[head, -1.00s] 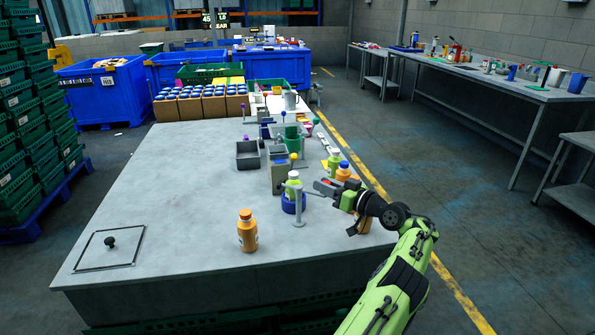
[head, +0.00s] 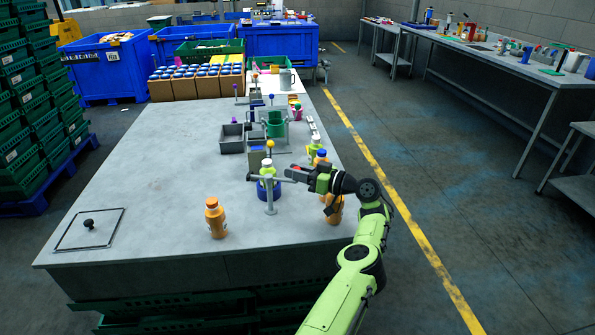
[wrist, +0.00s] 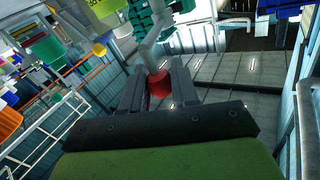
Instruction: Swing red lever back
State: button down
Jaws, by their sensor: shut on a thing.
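The red lever shows in the wrist view as a grey bent rod with a red knob (wrist: 158,89) at its end. My gripper (wrist: 160,68) has one finger on each side of the knob and is shut on it. In the head view my gripper (head: 291,174) is at the right of a grey post (head: 270,197), at about the height of the post's top. A grey bar (head: 253,177) extends left from the post top. My fingers partly hide the lever there.
An orange bottle (head: 215,218) stands left of the post. More bottles, including one with a blue cap (head: 320,156), stand close to my gripper. Grey bins (head: 231,138) and a green cup (head: 275,124) are farther back. The table's left half (head: 150,180) is mostly clear.

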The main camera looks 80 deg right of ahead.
jog(key=c, duration=0.9)
grip_release()
jog(key=shift+w+d, duration=0.1)
jog(key=shift+w, duration=0.05)
jog(key=v, duration=1.5)
jog(key=shift+s+b, duration=0.3)
jog(key=shift+s, duration=0.1)
